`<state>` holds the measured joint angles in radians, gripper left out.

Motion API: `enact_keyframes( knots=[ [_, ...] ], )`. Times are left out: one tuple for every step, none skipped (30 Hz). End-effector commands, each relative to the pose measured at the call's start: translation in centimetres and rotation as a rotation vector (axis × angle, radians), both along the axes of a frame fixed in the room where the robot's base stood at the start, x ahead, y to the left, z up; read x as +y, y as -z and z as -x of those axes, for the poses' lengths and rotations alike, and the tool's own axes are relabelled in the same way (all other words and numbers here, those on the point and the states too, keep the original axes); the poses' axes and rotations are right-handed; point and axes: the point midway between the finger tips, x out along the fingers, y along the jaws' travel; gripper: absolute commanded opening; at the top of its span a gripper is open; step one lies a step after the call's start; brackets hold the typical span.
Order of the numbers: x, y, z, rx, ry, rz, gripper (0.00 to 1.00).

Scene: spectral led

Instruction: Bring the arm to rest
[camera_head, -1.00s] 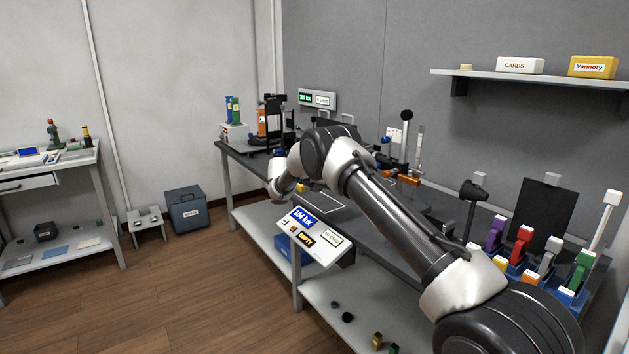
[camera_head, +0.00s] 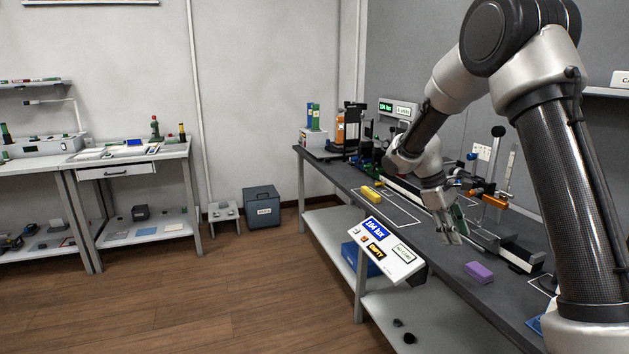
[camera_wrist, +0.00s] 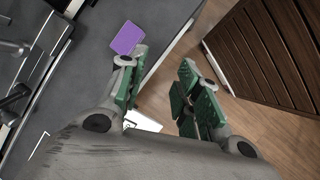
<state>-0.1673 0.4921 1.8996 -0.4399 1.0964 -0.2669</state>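My arm rises at the right of the head view, bends at a high elbow and reaches down over the dark workbench (camera_head: 440,262). My gripper (camera_head: 452,238) hangs above the bench, pointing down. In the wrist view my gripper (camera_wrist: 160,85) has its two green-padded fingers spread apart, with nothing between them. A purple block (camera_head: 479,272) lies on the bench to the right of the gripper, apart from it. The purple block also shows in the wrist view (camera_wrist: 126,38), beyond the left finger.
A yellow block (camera_head: 372,194) lies farther back on the bench. A sloped display panel (camera_head: 382,250) sits at the bench's front edge. An instrument rail with orange parts (camera_head: 488,199) stands behind the gripper. A grey bin (camera_head: 262,208) is on the floor; the floor in front is clear.

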Motion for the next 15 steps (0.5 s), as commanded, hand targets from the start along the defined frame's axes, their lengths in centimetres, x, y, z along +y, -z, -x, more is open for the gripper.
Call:
enact_keyframes(
  knots=[
    [0.0, -1.9, 2.4, -0.049, 0.076, -0.032, 0.33],
    [0.0, -2.7, 3.9, -0.077, 0.126, -0.053, 0.33],
    [0.1, -3.8, 5.8, -0.112, 0.188, -0.081, 0.33],
    [0.2, -4.6, 7.2, -0.138, 0.234, -0.102, 0.33],
    [0.3, -5.3, 8.7, -0.162, 0.276, -0.122, 0.33],
    [0.4, -6.2, 10.5, -0.195, 0.330, -0.149, 0.33],
    [0.5, -6.8, 12.0, -0.219, 0.369, -0.170, 0.33],
    [0.6, -7.3, 13.3, -0.242, 0.407, -0.190, 0.33],
    [0.7, -8.0, 15.1, -0.272, 0.451, -0.218, 0.33],
    [0.8, -8.5, 16.4, -0.295, 0.482, -0.238, 0.33],
    [0.9, -8.9, 17.7, -0.317, 0.509, -0.258, 0.33],
    [1.0, -9.4, 19.4, -0.346, 0.541, -0.285, 0.33],
    [1.1, -9.8, 20.6, -0.367, 0.563, -0.305, 0.33],
    [1.2, -10.1, 21.8, -0.388, 0.579, -0.324, 0.33],
    [1.2, -10.4, 23.3, -0.418, 0.595, -0.350, 0.33]
  ],
)
